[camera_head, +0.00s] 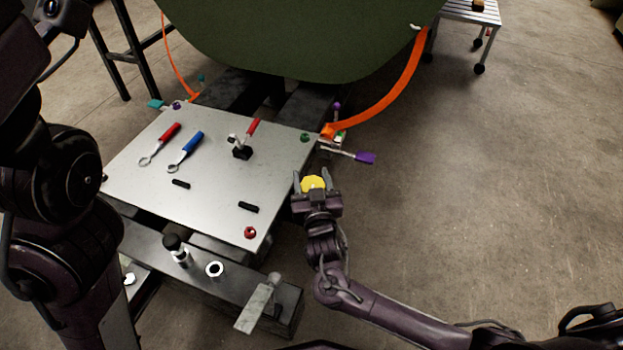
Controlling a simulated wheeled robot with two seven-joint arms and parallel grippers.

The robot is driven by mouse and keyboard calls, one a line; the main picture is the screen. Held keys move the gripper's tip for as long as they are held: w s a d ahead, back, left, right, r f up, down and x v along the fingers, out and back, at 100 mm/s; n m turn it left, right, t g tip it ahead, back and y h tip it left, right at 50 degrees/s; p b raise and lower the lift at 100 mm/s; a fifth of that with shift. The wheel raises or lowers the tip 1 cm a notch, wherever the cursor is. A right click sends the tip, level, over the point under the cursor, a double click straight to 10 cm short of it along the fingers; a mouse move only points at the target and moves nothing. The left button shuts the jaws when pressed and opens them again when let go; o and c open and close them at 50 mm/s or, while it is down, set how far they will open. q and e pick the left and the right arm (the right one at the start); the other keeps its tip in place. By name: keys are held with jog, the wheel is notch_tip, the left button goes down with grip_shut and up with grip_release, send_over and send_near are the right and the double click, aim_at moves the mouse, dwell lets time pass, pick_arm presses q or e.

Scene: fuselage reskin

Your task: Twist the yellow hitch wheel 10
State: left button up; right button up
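The yellow hitch wheel (313,183) shows between the two fingers of my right gripper (312,177), just off the right edge of the silver plate. One finger stands on each side of the wheel, close to its rim. I cannot tell whether the fingers touch it or only surround it. The gripper's body hides the wheel's near side, and what the wheel is mounted on does not show. My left arm fills the left edge of the view, but its fingers do not show.
The silver plate (215,170) bears a red-handled tool (168,133), a blue-handled tool (192,143) and a red-handled clamp (252,127). An orange strap (385,110) and a purple-tipped lever (365,158) lie beyond my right gripper. The green fuselage (310,35) stands behind. Floor at right is clear.

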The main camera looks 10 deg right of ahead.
jog(key=c, duration=0.5)
jog(key=shift+o, duration=0.2)
jog(key=shift+n+y+p, duration=0.3)
jog(key=shift+y+p, duration=0.05)
jog(key=shift+y, duration=0.15)
